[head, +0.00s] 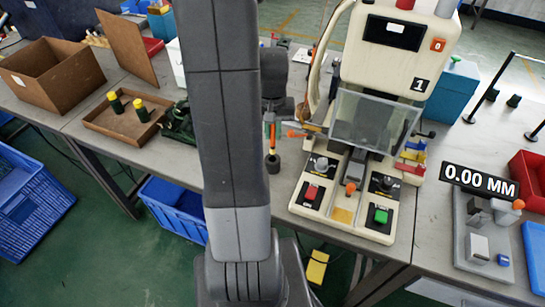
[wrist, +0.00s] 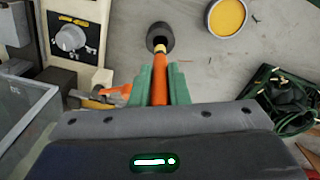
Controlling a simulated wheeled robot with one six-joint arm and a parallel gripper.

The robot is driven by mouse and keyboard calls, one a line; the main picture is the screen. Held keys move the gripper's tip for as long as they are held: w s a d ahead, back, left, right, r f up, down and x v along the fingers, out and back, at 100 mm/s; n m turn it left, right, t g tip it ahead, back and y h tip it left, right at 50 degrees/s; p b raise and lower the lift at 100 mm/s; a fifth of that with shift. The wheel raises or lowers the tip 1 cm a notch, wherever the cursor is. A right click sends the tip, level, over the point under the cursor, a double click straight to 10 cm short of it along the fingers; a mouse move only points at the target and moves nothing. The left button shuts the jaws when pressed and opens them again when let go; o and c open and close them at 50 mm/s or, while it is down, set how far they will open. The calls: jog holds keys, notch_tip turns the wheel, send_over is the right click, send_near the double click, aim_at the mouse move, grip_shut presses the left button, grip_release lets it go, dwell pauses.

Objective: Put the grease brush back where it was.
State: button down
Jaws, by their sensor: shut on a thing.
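My gripper (wrist: 160,85) has green fingers shut on the orange handle of the grease brush (wrist: 159,92). The brush's pale yellow end points away from the gripper and overlaps the opening of a dark round cup (wrist: 161,32). I cannot tell how far the end is inside the cup or whether it touches. In the head view my gripper (head: 270,131) is beside my arm, left of the machine, with the dark cup (head: 272,165) just below it. A round tin with yellow contents (wrist: 229,16) stands right of the cup in the wrist view.
The moulding machine (head: 345,195), with a clear guard (head: 373,122), stands close on the right. Dark green cables (head: 178,122) lie left of my arm, near a brown tray (head: 128,128) with yellow-topped bottles.

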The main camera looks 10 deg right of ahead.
aim_at(273, 148)
jog(key=shift+f, duration=3.45)
jog(key=shift+f, duration=0.15)
jog(key=c, duration=1.4)
grip_release()
notch_tip(273, 148, up, 12)
jog(key=shift+r, duration=0.15)
